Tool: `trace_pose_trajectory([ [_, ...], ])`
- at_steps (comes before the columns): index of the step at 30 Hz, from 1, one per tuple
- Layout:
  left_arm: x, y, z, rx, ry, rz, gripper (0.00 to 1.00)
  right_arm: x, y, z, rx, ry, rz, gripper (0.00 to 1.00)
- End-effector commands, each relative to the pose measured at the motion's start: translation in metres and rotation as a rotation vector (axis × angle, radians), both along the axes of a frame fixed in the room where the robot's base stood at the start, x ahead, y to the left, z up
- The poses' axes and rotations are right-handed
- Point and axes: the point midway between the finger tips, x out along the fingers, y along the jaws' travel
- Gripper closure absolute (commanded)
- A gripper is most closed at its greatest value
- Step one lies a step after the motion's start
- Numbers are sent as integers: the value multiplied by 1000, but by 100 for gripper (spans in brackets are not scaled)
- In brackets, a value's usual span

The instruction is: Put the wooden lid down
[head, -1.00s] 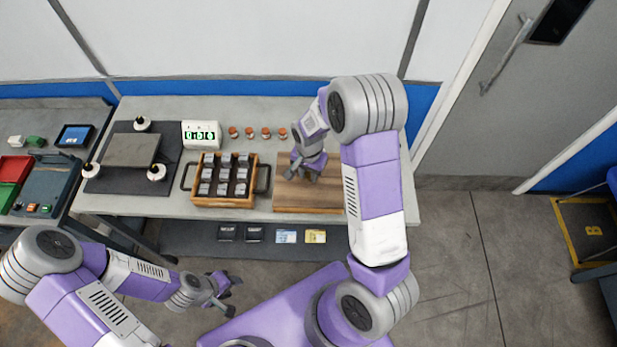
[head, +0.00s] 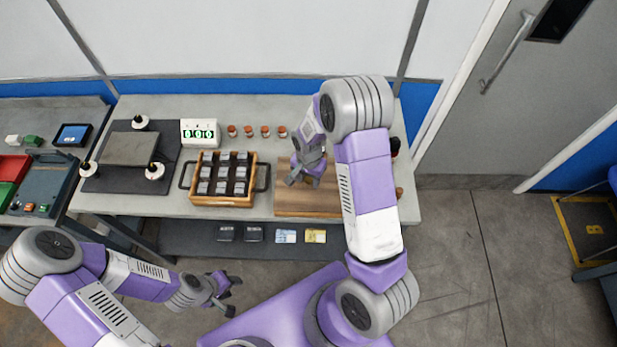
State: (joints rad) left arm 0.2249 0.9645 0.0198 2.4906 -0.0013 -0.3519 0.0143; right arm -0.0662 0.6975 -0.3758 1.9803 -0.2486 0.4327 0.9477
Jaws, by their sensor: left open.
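The flat brown wooden lid (head: 305,204) appears to lie on the right part of the bench in the head view. My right arm hides its right side. My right gripper (head: 303,182) is over the lid's back part, with its fingers spread apart and nothing seen between them. Whether the fingertips touch the lid is hard to tell from above. My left gripper (head: 228,293) is open and empty, low in front of the bench, far from the lid.
A wooden crate (head: 222,201) of grey blocks with dark side handles stands left of the lid. Several small jars (head: 249,131) and a display box (head: 200,133) stand behind. A dark mat (head: 100,180) with a plate is at left.

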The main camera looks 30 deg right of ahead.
Motion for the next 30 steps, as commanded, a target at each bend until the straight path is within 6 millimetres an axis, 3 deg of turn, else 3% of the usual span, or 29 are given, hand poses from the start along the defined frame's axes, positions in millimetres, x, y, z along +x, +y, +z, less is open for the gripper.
trace_pose_trajectory([
  [14, 0, 0, 9, 0, 0, 0, 57, 0, 0, 10, 0, 0, 0, 46],
  [30, 0, 0, 17, 0, 0, 0, 57, 1, 0, 116, 0, -4, 0, 46],
])
